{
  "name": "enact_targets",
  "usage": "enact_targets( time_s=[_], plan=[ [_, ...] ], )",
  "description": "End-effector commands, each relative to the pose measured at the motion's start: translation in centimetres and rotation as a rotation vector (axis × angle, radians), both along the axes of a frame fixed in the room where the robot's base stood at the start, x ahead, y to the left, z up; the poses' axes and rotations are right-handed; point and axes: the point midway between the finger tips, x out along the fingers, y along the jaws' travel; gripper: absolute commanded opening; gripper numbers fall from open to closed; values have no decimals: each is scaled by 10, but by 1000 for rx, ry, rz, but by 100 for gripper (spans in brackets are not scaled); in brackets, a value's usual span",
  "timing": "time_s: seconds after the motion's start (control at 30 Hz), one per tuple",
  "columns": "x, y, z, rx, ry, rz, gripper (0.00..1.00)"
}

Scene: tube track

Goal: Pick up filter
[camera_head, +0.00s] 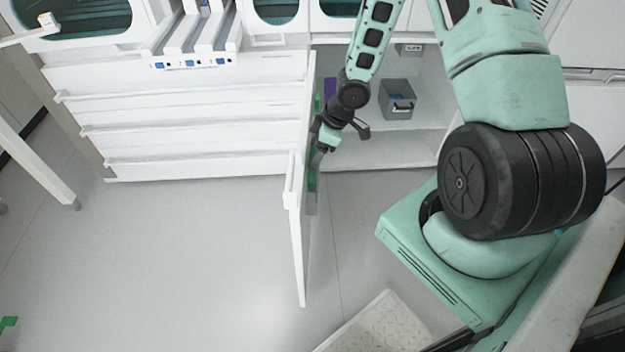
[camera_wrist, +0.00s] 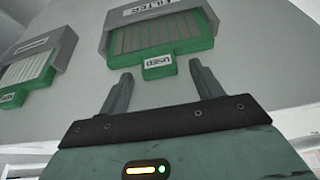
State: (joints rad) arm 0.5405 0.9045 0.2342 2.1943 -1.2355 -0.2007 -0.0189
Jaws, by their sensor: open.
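In the wrist view, a green-framed filter (camera_wrist: 158,36) with a pale ribbed face sits in a grey holder (camera_wrist: 150,12) labelled "FILTER". Its green tab (camera_wrist: 159,66) carries a label reading "USED". A second green-framed filter (camera_wrist: 30,75) sits in a similar holder at the left. My gripper (camera_wrist: 160,80) is open and empty, its two fingers apart on either side below the tab; I cannot tell whether they touch it. In the head view, my gripper (camera_head: 318,152) is at the inner side of an open cabinet door (camera_head: 298,240), where the filters are mostly hidden.
The cabinet holds a grey bin (camera_head: 398,100) on its shelf (camera_head: 410,142), right of my gripper. White drawers (camera_head: 190,125) stand left of the door. The floor (camera_head: 180,255) left of the door is clear. A pale textured tray (camera_head: 385,328) lies at the bottom.

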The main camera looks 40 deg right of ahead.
Motion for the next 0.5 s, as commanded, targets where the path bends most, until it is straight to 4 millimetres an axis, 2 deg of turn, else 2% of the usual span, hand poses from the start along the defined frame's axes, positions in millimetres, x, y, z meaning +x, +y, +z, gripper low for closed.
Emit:
enact_targets(
  time_s=[0.2, 0.23, 0.4, 0.5],
  plan=[
    [0, 0, 0, -1, -1, 0, 65],
    [0, 0, 0, -1, -1, 0, 63],
    [1, 0, 0, -1, -1, 0, 16],
    [1, 0, 0, -1, -1, 1, 16]
  ],
)
